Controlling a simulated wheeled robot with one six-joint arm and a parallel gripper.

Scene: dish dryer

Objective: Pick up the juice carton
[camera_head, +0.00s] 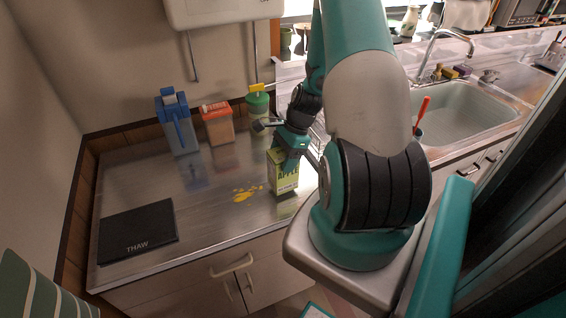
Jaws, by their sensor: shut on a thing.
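The juice carton (284,183) is a yellow-green box with "APPLE" printed on it. It stands upright at or just above the steel counter, right of the counter's middle; I cannot tell whether its base touches the metal. My gripper (287,160) reaches it from above and is shut on its upper part. The fingers hide the carton's top, and the fingertips are small and hard to make out.
A yellow spill (246,194) lies left of the carton. A black "THAW" board (138,232) lies at the front left. A sink (465,108) is at right.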

